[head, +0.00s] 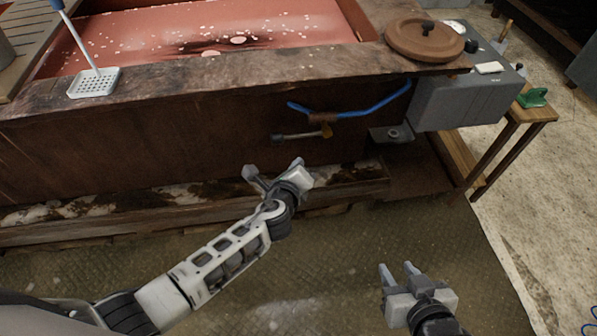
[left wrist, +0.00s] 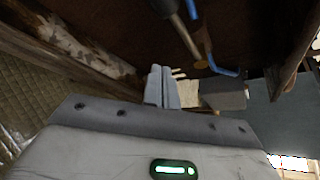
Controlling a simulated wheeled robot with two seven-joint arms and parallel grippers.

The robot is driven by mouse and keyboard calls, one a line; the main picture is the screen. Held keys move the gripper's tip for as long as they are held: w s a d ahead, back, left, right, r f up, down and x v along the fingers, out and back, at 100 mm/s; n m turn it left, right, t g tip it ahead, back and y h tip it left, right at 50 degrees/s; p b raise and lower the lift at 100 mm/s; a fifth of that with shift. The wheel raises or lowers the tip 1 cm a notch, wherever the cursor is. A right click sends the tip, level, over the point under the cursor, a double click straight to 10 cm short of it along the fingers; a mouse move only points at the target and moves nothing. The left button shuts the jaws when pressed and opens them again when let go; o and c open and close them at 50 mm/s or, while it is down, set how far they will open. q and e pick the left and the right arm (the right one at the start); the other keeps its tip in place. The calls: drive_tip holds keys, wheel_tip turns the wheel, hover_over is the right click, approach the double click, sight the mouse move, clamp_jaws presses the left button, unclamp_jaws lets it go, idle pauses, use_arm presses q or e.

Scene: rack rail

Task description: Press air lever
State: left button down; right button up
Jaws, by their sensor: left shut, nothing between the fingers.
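The air lever (head: 300,135) sticks out on the dark front wall of the vat, with a grey end at the left and a brass part (head: 326,131) at the right. A blue hose (head: 372,108) runs beside it. The lever also shows at the top of the left wrist view (left wrist: 185,36), with brass (left wrist: 201,63) and blue hose next to it. My left gripper (head: 272,170) is below the lever, apart from it; its fingers (left wrist: 161,85) are together and hold nothing. My right gripper (head: 400,270) is open and empty, low at the right over the floor.
The vat's wooden rim (head: 200,92) carries a white strainer (head: 95,82) and a round brown lid (head: 425,39). A grey box (head: 465,90) stands at its right. A wooden ledge (head: 130,207) runs along the vat's foot. The floor in front is clear.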

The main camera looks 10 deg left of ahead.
use_arm(q)
drive_tip(key=shift+s+d+r, duration=0.2)
drive_tip(key=shift+s+r, duration=0.15)
drive_tip(key=shift+s, duration=0.3)
drive_tip(key=shift+s+d+r, duration=0.2)
drive_tip(key=shift+s+r, duration=0.15)
drive_tip(key=shift+s, duration=0.25)
drive_tip(key=shift+s+d+r, duration=0.2)
drive_tip(key=shift+s+r, duration=0.15)
drive_tip(key=shift+s, duration=0.3)
drive_tip(key=s+a+r+n+g+y, duration=0.1)
drive_tip(key=s+a+n+g+y, duration=0.3)
drive_tip(key=s+a+n, duration=0.85)
drive_tip(key=s+r+n+g+h, duration=0.3)
drive_tip(key=s+r+n+g, duration=0.25)
drive_tip(key=s+n, duration=0.7)
drive_tip(key=w+d+f+t+h, duration=0.3)
drive_tip(key=w+d+f+t, duration=0.2)
drive_tip(key=w+f+t, duration=0.1)
drive_tip(key=shift+w+f, duration=0.5)
drive_tip(key=shift+f, duration=0.25)
drive_tip(key=shift+d+m, duration=0.15)
drive_tip(key=shift+m, duration=0.15)
